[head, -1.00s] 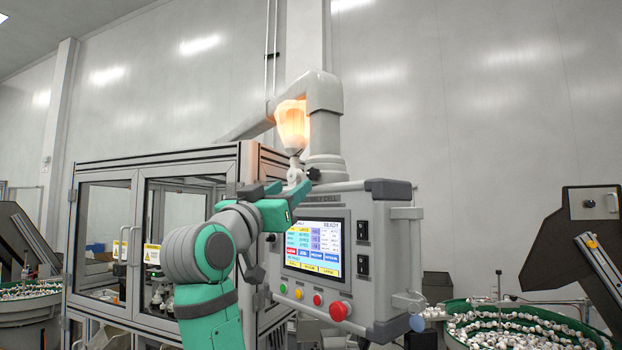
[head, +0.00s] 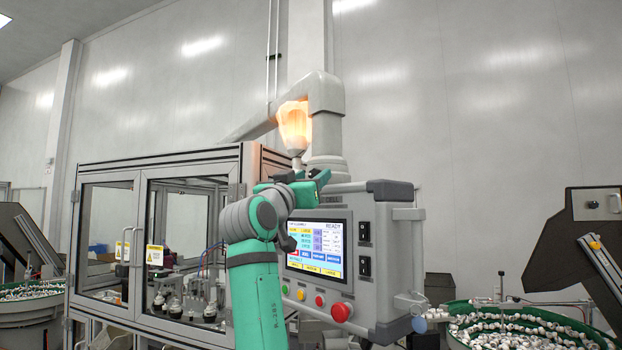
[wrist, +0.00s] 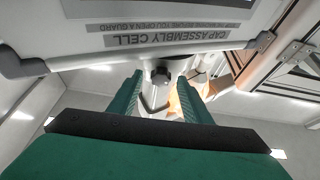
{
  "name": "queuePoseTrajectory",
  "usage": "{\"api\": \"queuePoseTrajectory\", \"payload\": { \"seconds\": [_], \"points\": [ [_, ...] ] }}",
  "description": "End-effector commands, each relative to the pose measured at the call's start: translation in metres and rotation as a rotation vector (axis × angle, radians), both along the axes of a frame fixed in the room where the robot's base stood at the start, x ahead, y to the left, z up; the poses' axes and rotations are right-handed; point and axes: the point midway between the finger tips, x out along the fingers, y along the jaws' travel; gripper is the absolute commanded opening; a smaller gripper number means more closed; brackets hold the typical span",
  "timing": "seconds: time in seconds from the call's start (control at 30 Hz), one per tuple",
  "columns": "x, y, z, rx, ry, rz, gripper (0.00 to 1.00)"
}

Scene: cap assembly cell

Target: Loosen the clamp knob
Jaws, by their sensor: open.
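The clamp knob is a small black lobed knob (wrist: 160,75) on the pale clamp at the panel's mounting arm. In the wrist view it appears upright in the gap between my fingertips, a little beyond them or level with them; I cannot tell which. My gripper (head: 319,180) has green fingers and is open, with nothing gripped. In the head view it is at the top edge of the control panel (head: 362,297), in front of the clamp, and largely hides the knob. The fingers also show on both sides of the knob in the wrist view (wrist: 161,88).
The panel carries a screen (head: 315,248) and a red stop button (head: 341,312). A glazed machine enclosure (head: 160,156) stands left. A green parts bowl (head: 470,340) is at right.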

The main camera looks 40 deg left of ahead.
Motion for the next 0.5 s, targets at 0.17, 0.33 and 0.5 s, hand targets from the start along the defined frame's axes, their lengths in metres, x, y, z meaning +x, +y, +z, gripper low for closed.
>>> {"api": "queuePoseTrajectory", "payload": {
  "seconds": [0.17, 0.33, 0.5],
  "points": [
    [-0.0005, 0.0006, -0.0001, 0.0, 0.0, 0.001, 0.25],
    [-0.0004, 0.0004, -0.0002, 0.0, 0.0, 0.0, 0.03],
    [-0.0001, 0.0, -0.0003, -0.011, -0.002, -0.001, 0.03]
  ]
}}
